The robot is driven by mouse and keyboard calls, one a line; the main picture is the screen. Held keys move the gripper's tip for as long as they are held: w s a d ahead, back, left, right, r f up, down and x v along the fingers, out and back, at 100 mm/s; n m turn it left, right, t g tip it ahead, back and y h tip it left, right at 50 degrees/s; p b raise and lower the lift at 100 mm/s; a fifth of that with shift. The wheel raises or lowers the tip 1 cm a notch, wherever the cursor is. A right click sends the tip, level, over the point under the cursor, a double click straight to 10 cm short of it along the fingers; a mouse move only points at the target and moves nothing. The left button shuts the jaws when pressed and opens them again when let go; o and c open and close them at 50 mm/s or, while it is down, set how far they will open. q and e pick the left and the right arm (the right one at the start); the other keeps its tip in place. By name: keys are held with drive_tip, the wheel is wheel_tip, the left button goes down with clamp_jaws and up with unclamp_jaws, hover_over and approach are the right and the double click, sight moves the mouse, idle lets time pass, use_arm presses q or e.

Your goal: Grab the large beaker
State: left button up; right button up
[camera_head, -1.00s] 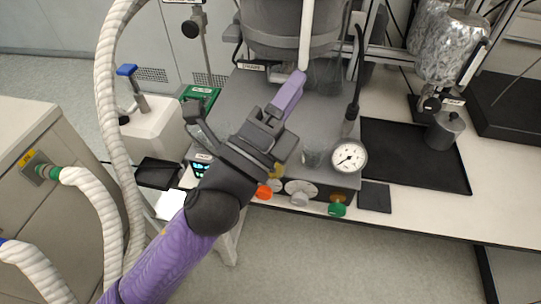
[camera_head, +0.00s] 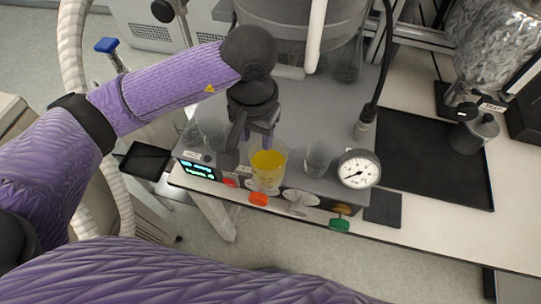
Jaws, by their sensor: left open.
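A clear glass beaker (camera_head: 267,170) with yellow-orange contents stands near the front edge of the grey reactor platform. It looks like the larger of the front glassware. A smaller clear beaker (camera_head: 318,160) stands to its right, beside the dial gauge. My left gripper (camera_head: 248,154) points down just behind and left of the yellow-filled beaker. Its jaws are open, with one dark finger left of the beaker and the other partly behind its rim. I cannot tell whether a finger touches the glass. My right gripper is not in view.
More clear glassware (camera_head: 208,132) stands left of the gripper. A pressure gauge (camera_head: 359,169), coloured knobs (camera_head: 258,199) and a lit display (camera_head: 197,170) line the platform's front. The reactor vessel (camera_head: 290,40) rises behind. A black tray (camera_head: 435,165) lies to the right, mostly clear.

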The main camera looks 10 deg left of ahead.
sight(253, 154)
use_arm(q)
drive_tip(key=f, duration=0.6)
drive_tip(key=shift+s+a, duration=0.1)
drive_tip(key=shift+a, duration=0.3)
clamp_jaws()
idle(0.8)
